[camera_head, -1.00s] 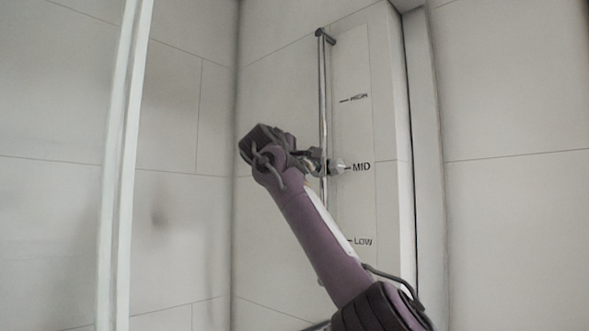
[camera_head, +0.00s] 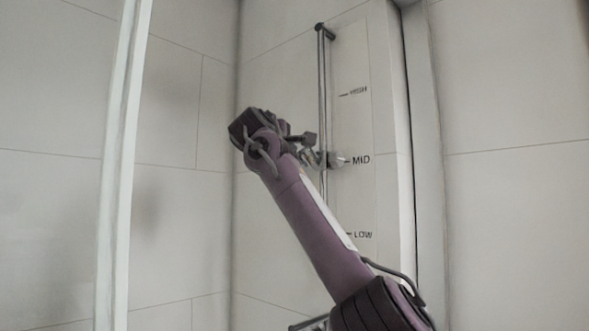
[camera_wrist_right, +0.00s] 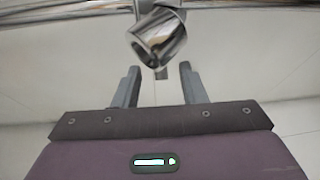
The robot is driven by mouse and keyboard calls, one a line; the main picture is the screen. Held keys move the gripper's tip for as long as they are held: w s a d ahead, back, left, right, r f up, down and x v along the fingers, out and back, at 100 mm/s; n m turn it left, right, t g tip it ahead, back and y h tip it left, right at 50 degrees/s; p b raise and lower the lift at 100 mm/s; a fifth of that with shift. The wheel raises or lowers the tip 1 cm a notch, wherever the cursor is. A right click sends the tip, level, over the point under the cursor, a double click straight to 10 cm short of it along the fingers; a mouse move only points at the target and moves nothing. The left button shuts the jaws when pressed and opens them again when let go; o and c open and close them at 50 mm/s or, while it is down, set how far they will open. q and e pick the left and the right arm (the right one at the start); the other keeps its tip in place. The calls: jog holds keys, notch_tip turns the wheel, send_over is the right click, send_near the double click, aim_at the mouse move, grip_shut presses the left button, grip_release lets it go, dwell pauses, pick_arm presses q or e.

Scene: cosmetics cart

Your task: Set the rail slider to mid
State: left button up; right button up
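The vertical chrome rail (camera_head: 322,90) stands on the tiled wall beside a scale marked HIGH, MID and LOW. The silver slider knob (camera_head: 336,160) sits level with the MID mark (camera_head: 359,160). My right gripper (camera_head: 313,148) is just left of the slider, partly hidden by its own wrist. In the wrist view, the shiny slider knob (camera_wrist_right: 158,38) is just beyond the fingertips. My right gripper (camera_wrist_right: 160,68) is open there, its two fingers apart and nothing gripped between them.
A white vertical frame edge (camera_head: 122,160) stands at the left. A wall ledge and frame (camera_head: 425,150) run down to the right of the scale. A small dark metal piece (camera_head: 308,323) shows low down, behind my right arm.

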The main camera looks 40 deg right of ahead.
jog(key=b+v, duration=0.1)
jog(key=v, duration=0.3)
jog(key=shift+w+a, duration=0.1)
dwell(0.5)
